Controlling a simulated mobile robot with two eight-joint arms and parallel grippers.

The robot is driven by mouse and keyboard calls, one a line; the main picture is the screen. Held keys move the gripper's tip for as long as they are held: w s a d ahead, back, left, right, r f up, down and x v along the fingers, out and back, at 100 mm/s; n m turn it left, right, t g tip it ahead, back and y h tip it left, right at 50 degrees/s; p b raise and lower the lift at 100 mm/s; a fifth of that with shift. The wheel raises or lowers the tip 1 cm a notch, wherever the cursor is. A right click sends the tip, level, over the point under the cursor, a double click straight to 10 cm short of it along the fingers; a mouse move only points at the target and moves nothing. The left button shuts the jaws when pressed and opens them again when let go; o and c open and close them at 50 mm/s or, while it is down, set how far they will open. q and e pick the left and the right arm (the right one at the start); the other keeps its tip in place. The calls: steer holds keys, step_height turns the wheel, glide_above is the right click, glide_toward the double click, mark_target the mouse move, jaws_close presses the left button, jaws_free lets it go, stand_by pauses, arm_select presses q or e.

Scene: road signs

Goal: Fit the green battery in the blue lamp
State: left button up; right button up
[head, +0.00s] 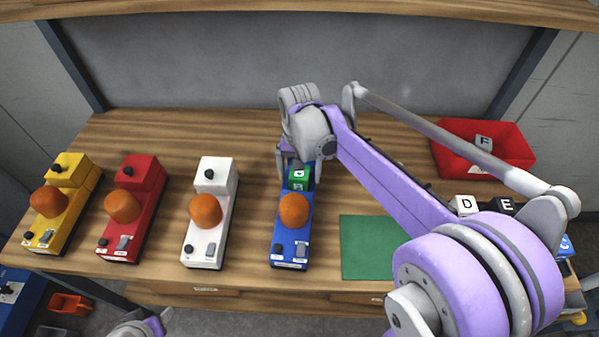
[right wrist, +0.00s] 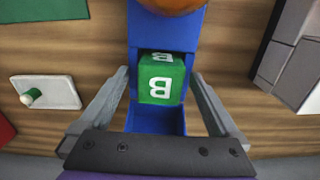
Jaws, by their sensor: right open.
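The blue lamp (head: 292,238) with an orange bulb stands at the middle of the table, its rear compartment uncovered. The green battery (head: 299,174), a cube marked B, is at that compartment. In the right wrist view the battery (right wrist: 161,78) sits between the lamp's blue walls (right wrist: 157,121), with bare blue floor on its near side. I cannot tell how deep it sits. My right gripper (right wrist: 160,90) is open, one finger on each side of the lamp's rear part, apart from the battery. Only a bit of my left arm shows at the bottom edge of the head view.
White (head: 210,215), red (head: 132,210) and yellow (head: 60,205) lamps stand to the left. A green mat (head: 370,248) lies right of the blue lamp. A white plate with a knob (right wrist: 47,93) lies nearby. A red bin (head: 500,160) and lettered cubes (head: 466,205) are further right.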

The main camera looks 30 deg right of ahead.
arm_select(q)
steer(key=shift+w+r+p, duration=0.15)
steer(key=shift+r+p, duration=0.2)
steer(key=shift+r, duration=0.1)
arm_select(e)
step_height(320, 180, up, 11)
steer(key=shift+f, duration=0.2)
